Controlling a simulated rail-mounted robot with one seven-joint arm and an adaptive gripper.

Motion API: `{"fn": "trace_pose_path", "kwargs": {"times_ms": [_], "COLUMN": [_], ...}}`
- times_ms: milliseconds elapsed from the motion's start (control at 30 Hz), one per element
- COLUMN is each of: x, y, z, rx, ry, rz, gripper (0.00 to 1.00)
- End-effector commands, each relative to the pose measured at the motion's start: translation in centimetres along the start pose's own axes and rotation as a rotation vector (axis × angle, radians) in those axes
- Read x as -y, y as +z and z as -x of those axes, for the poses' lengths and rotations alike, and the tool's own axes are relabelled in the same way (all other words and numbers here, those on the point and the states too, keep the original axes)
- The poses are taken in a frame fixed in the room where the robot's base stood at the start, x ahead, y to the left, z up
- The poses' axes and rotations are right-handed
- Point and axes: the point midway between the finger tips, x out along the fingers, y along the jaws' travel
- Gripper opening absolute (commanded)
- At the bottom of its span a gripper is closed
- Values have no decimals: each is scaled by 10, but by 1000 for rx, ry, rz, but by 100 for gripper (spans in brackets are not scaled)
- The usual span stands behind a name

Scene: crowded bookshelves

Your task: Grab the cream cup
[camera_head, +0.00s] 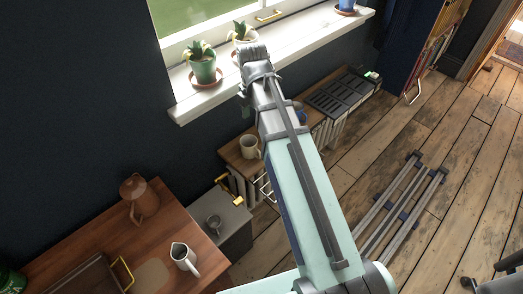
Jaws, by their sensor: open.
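A cream cup (249,146) stands upright on the wooden shelf top over the radiator, just left of my arm. My gripper (252,52) is at the far end of my arm, up by the window sill, and looks small from behind. It is open, and I see nothing held in it. It is well above and beyond the cream cup in the picture, apart from it. It partly covers a potted plant (242,35) on the sill.
A green-potted plant (203,68) stands left on the white sill (180,112). A white pitcher (184,257) and a brown jug (139,196) stand on the wooden table (75,235). A dark slotted tray (341,92) lies right of my arm.

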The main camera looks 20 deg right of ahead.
Motion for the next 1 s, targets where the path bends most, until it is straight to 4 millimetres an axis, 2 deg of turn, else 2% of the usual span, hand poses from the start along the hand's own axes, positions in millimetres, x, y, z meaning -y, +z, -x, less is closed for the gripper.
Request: {"fn": "trace_pose_path", "kwargs": {"times_ms": [67, 167, 267, 700, 833, 1000], "x": [-1, -1, 0, 0, -1, -1], "y": [1, 1, 1, 1, 2, 2], "z": [5, 2, -10, -87, -103, -113], "rx": [7, 9, 8, 7, 8, 9], "ry": [7, 8, 6, 6, 7, 8], "rz": [24, 38, 38, 35, 35, 35], "gripper": [68, 68, 68, 68, 68, 68]}}
